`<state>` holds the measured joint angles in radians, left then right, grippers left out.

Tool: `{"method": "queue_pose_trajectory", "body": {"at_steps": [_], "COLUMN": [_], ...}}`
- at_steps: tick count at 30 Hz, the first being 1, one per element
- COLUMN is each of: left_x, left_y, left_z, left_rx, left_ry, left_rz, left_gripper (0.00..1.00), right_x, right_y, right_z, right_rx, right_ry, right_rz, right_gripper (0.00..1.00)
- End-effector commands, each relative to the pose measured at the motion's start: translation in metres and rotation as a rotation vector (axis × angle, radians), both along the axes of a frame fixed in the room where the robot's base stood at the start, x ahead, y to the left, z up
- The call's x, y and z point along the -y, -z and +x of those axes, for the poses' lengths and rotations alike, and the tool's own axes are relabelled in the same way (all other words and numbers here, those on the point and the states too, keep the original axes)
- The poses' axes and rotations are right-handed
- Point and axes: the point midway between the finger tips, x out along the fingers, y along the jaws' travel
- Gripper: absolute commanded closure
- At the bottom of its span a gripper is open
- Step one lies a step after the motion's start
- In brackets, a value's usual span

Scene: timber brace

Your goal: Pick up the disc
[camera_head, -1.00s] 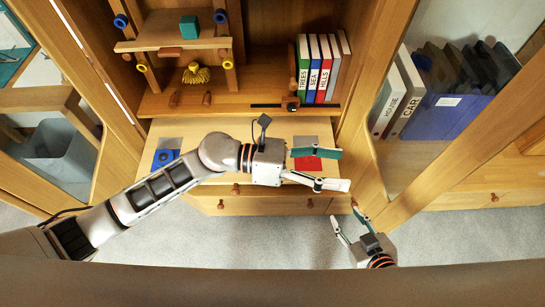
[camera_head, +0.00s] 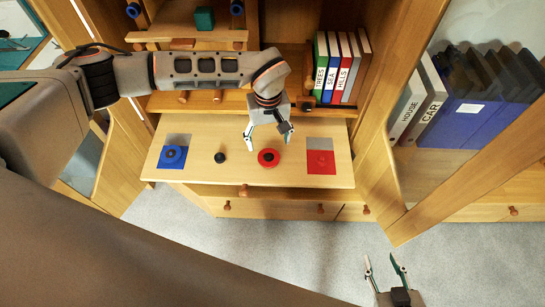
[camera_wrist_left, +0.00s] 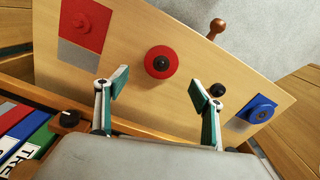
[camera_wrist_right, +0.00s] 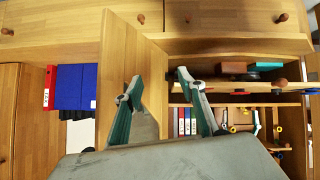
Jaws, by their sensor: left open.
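A loose red disc with a dark centre (camera_head: 268,158) lies on the pale wooden board, between a small black knob (camera_head: 219,158) and a red square. It also shows in the left wrist view (camera_wrist_left: 161,62), just ahead of the fingers. My left gripper (camera_head: 267,144) is open and empty, pointing down over the disc, apart from it. Another red disc (camera_head: 320,158) lies on the red square and a blue disc (camera_head: 173,154) on the blue square. My right gripper (camera_head: 381,258) is open and empty, low over the carpet, away from the board.
The board (camera_head: 245,178) sticks out of the wooden cabinet, with drawers below. Binders (camera_head: 340,67) stand on the shelf behind its right end. An open glass door (camera_head: 408,130) flanks the right side. Grey carpet (camera_head: 290,245) lies clear in front.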

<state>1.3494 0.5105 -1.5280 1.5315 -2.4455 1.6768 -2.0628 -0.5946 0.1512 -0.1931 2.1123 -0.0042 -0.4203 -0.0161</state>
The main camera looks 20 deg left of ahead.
Motion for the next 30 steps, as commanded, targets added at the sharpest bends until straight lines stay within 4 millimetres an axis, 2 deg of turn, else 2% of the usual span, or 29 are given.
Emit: {"method": "queue_pose_trajectory", "body": {"at_steps": [1, 5, 12, 15, 30], "left_x": [0.0, 0.001, 0.001, 0.001, 0.0], "left_y": [0.011, 0.022, 0.058, 0.065, 0.066], "left_z": [-0.002, -0.003, -0.007, -0.006, -0.004], "left_rx": [-0.008, -0.006, -0.01, -0.008, -0.002], "left_ry": [0.0, -0.001, -0.001, -0.001, -0.001], "left_rz": [-0.001, -0.004, -0.005, -0.005, -0.005], "left_gripper": [0.32, 0.32, 0.32, 0.32, 0.32], "right_x": [0.0, 0.0, -0.005, -0.008, -0.007], "right_y": [0.002, -0.002, 0.006, 0.002, -0.001], "right_z": [0.0, 0.004, -0.001, 0.0, 0.003], "right_rx": [0.0, 0.01, -0.002, 0.004, 0.01], "right_ry": [-0.001, -0.003, -0.007, -0.01, -0.011], "right_rz": [0.0, 0.001, 0.009, 0.014, 0.014], "right_gripper": [0.6, 0.6, 0.6, 0.6, 0.6]}}
